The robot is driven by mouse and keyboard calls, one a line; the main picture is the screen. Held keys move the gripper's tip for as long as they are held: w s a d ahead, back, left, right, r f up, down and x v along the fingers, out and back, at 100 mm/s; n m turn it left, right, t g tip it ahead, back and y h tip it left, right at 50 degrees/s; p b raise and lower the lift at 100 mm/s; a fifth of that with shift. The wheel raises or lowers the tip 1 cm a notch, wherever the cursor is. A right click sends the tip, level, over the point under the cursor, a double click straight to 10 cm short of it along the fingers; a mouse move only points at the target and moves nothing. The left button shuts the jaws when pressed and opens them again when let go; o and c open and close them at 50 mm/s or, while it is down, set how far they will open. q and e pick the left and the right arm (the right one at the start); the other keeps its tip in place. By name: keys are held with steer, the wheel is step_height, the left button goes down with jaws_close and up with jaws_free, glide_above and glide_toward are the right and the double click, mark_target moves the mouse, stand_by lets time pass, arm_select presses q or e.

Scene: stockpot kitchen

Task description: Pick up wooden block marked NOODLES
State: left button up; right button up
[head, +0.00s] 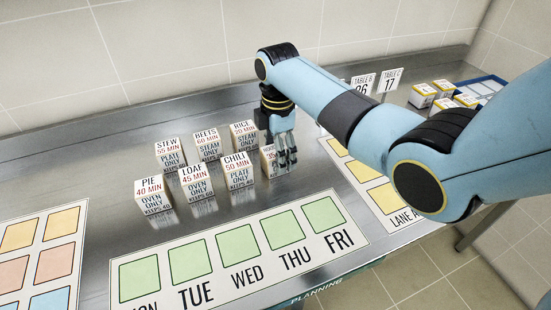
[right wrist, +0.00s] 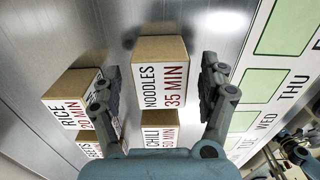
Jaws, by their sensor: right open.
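The NOODLES block (right wrist: 160,88), a light wooden cube with a white label reading NOODLES 35 MIN, stands on the metal counter. In the right wrist view my right gripper (right wrist: 161,78) is open, with one finger on each side of the block. Gaps show between the fingers and the block, so it is not gripped. My left gripper does not show in the head view.
The CHILI block (head: 238,172) stands close beside NOODLES, and the RICE block (head: 243,133) is behind. LOAF (head: 197,181), PIE (head: 154,191), BEETS (head: 207,145) and STEW (head: 170,153) stand left. The weekday strip (head: 160,251) lies in front. Table signs (head: 388,80) stand behind right.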

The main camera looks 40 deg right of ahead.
steer(key=c, duration=1.4)
steer(key=shift+o, duration=0.2)
steer(key=shift+r, duration=0.1)
